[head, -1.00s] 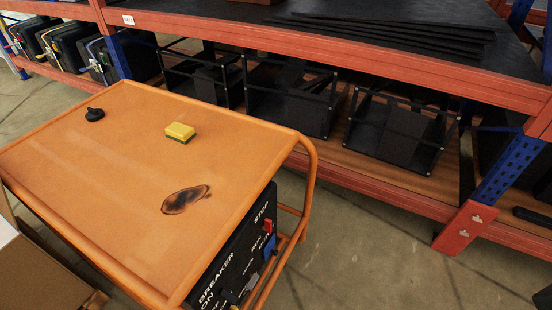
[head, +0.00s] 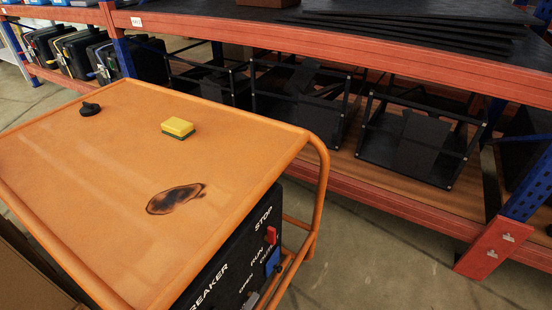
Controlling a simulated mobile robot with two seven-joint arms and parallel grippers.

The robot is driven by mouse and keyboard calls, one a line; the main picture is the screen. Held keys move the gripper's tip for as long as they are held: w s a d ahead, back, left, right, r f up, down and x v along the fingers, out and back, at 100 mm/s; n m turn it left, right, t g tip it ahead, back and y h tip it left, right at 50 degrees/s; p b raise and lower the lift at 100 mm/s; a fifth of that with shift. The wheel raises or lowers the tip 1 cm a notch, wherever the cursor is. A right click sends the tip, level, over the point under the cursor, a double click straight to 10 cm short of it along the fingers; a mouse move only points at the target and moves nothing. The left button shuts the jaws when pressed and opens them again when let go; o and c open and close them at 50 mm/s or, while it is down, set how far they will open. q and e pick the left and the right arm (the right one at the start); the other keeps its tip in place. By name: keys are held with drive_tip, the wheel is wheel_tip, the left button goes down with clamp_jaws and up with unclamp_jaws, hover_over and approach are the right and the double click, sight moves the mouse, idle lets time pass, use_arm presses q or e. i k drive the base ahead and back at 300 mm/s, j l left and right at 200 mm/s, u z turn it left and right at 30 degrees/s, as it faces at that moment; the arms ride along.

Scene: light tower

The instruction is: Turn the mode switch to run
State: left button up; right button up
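A black control panel (head: 232,262) is on the side of an orange-framed machine at the bottom centre of the head view. It carries white lettering: STOP at the top, RUN below it, and part of BREAKER. A red switch (head: 270,235) sits near STOP, with a blue part (head: 272,261) below it. A grey part (head: 249,300) shows at the bottom edge. The panel is seen at a steep slant and its lower part is cut off, so I cannot tell which way the mode switch points. Neither of my grippers is in view.
The orange machine top (head: 110,170) holds a yellow-green sponge (head: 178,128), a black knob-like piece (head: 90,108) and a dark burn mark (head: 175,198). An orange-red shelf (head: 380,62) with black frames (head: 420,140) stands behind. Bare floor (head: 385,245) lies to the right.

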sight(271, 237)
drive_tip(key=i+l+u, duration=0.25)
drive_tip(key=l+u, duration=0.2)
drive_tip(key=l, duration=0.15)
drive_tip(key=k+j+u, duration=0.1)
drive_tip(key=u, duration=0.45)
drive_tip(key=l+u, duration=0.15)
drive_tip(key=z, duration=0.65)
